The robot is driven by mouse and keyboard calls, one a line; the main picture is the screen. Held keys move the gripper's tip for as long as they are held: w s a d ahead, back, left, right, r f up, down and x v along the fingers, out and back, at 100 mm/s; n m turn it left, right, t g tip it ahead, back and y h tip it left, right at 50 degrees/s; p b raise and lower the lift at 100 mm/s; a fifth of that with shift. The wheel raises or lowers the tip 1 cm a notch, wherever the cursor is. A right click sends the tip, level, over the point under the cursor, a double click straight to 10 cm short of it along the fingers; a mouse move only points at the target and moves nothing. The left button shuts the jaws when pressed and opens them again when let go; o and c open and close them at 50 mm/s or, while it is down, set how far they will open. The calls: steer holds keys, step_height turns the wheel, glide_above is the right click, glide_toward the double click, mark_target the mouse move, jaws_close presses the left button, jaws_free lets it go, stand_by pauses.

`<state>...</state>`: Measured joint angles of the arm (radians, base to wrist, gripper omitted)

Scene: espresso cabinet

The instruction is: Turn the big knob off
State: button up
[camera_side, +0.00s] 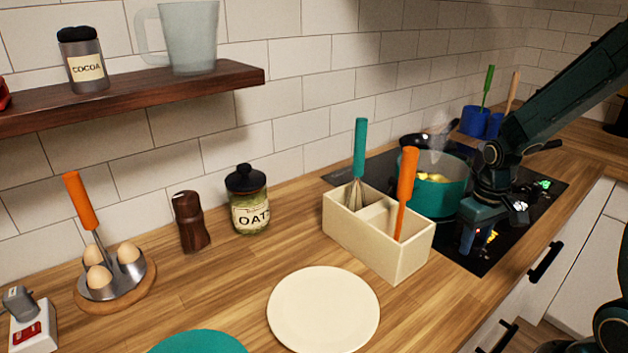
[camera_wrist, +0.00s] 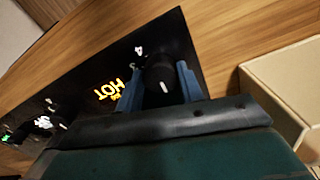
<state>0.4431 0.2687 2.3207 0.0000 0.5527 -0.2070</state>
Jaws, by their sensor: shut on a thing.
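The big knob (camera_wrist: 160,74) is black with a white pointer mark and stands on the black cooktop panel (camera_wrist: 180,38) in the wrist view. My gripper (camera_wrist: 159,84) has its two blue fingers on either side of the knob and is shut on it. An orange "HOT" sign (camera_wrist: 109,89) glows on the panel beside the fingers. In the side view my gripper (camera_side: 477,240) points down at the near edge of the cooktop (camera_side: 535,208), and it hides the knob there.
A teal pot (camera_side: 438,198) with yellow food steams on the cooktop, close behind my gripper. A cream utensil box (camera_side: 372,243) with a whisk and an orange-handled tool stands left of it. A white plate (camera_side: 323,308) lies in front. Small lit marks (camera_wrist: 44,122) show farther along the panel.

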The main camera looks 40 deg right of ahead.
steer(key=shift+n, duration=0.3)
steer(key=o, duration=1)
steer(key=shift+r, duration=0.1)
step_height(320, 180, up, 14)
steer(key=shift+f, duration=0.15)
stand_by(0.3)
